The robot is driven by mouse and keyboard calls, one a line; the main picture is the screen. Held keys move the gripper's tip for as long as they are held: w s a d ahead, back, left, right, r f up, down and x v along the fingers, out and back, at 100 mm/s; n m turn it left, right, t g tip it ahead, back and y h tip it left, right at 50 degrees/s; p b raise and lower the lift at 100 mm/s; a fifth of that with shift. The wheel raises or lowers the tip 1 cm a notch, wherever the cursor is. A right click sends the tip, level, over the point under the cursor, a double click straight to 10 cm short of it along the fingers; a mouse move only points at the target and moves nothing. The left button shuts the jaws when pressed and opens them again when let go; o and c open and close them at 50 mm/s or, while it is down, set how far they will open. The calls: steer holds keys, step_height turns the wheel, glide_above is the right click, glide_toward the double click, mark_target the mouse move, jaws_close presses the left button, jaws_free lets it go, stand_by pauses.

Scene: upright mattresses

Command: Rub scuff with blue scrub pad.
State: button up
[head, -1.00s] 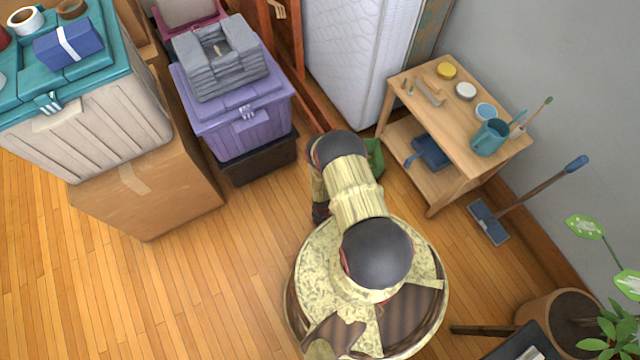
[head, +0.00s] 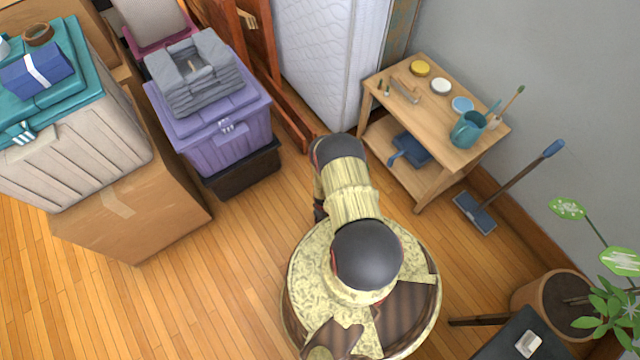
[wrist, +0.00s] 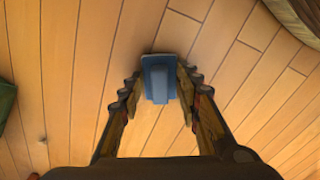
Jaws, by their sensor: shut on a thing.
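The blue scrub pad (wrist: 158,82), a flat block with a raised grip, shows in the wrist view. My gripper (wrist: 158,90) has a finger on each side of it and is shut on it, with wooden floor behind. In the head view my own arm hides the gripper and pad. I cannot make out the scuff in either view.
A purple crate (head: 212,125) and a cardboard box (head: 135,215) stand at left. A blue-handled brush (head: 510,180) leans at right. Floor between is open.

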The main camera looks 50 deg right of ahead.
stand_by(0.4)
steer(key=shift+w+a, duration=0.2)
steer(key=shift+a, duration=0.9)
steer(key=shift+d, duration=0.1)
steer(key=shift+s+d, duration=0.2)
steer(key=shift+d, duration=0.55)
steer(key=shift+s+d, duration=0.2)
steer(key=shift+d, duration=0.55)
steer(key=shift+w+a+p, duration=0.2)
steer(key=shift+a, duration=0.6)
steer(key=shift+w+a+p, duration=0.2)
steer(key=shift+a, duration=0.6)
